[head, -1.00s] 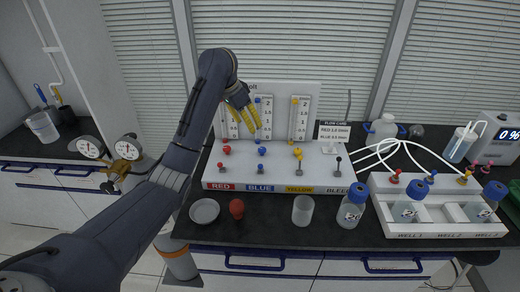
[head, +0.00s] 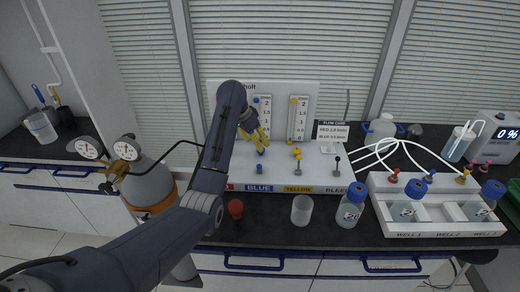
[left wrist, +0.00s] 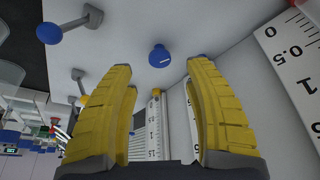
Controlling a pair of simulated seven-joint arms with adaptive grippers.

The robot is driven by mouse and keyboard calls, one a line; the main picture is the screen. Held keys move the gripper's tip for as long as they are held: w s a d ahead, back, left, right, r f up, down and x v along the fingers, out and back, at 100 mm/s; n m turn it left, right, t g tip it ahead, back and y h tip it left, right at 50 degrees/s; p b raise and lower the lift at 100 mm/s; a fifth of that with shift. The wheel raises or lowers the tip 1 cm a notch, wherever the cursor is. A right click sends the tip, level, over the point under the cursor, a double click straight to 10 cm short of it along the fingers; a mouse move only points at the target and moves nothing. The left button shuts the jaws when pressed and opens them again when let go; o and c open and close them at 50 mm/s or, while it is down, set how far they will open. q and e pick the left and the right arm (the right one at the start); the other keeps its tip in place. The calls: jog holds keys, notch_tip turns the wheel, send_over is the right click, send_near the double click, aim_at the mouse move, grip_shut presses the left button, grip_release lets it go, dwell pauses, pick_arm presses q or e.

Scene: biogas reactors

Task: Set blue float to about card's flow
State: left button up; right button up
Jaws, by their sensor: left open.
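My left gripper (head: 256,136) is open in front of the blue column of the flow panel, empty. In the left wrist view its yellow fingers (left wrist: 160,70) stand either side of a round blue knob (left wrist: 159,56) with a white mark, which looks apart from both fingers. The blue float (head: 257,100) shows high in its scaled tube, near the 2 mark; the arm hides the lower tube. A blue-tipped lever (left wrist: 48,33) is also near. The flow card (head: 332,131) stands at the panel's right, its figures too small to read surely. The right gripper is not in view.
The yellow tube (head: 299,118) and its yellow knob (head: 297,152) are just right of the gripper. A red bulb (head: 236,209), an empty beaker (head: 302,210) and a blue-capped bottle (head: 351,205) stand along the front. My arm covers the red column.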

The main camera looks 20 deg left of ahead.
pick_arm(q)
jog(key=shift+x, duration=2.65)
grip_shut()
